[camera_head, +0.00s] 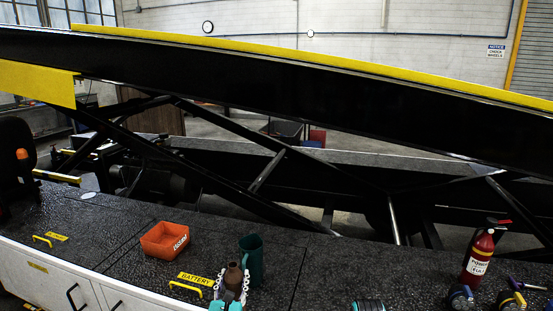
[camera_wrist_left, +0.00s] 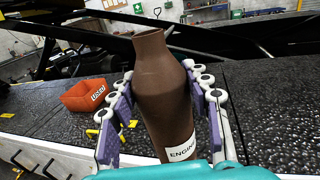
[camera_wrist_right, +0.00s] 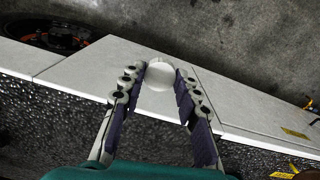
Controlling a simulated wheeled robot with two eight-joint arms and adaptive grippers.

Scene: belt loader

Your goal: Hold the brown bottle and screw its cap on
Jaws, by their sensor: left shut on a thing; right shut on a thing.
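The brown bottle (camera_wrist_left: 160,80) stands roughly upright, slightly tilted in the left wrist view, between the fingers of my left gripper (camera_wrist_left: 163,105). The gripper is shut on its body; part of a white label reading "ENGINE" shows below. The bottle's neck is bare, with no cap on it. In the head view the bottle (camera_head: 233,275) is in my left gripper (camera_head: 230,287) near the front edge of the counter. My right gripper (camera_wrist_right: 160,80) is shut on a round white cap (camera_wrist_right: 160,76), held at its fingertips, apart from the bottle. I cannot make out the cap in the head view.
A dark green mug (camera_head: 251,262) stands close behind the bottle. An orange bin (camera_head: 165,240) is to the left on the black speckled counter (camera_head: 110,225). A red fire extinguisher (camera_head: 480,256) stands at the right. The belt loader's dark beam (camera_head: 300,95) runs behind. The counter between mug and extinguisher is mostly clear.

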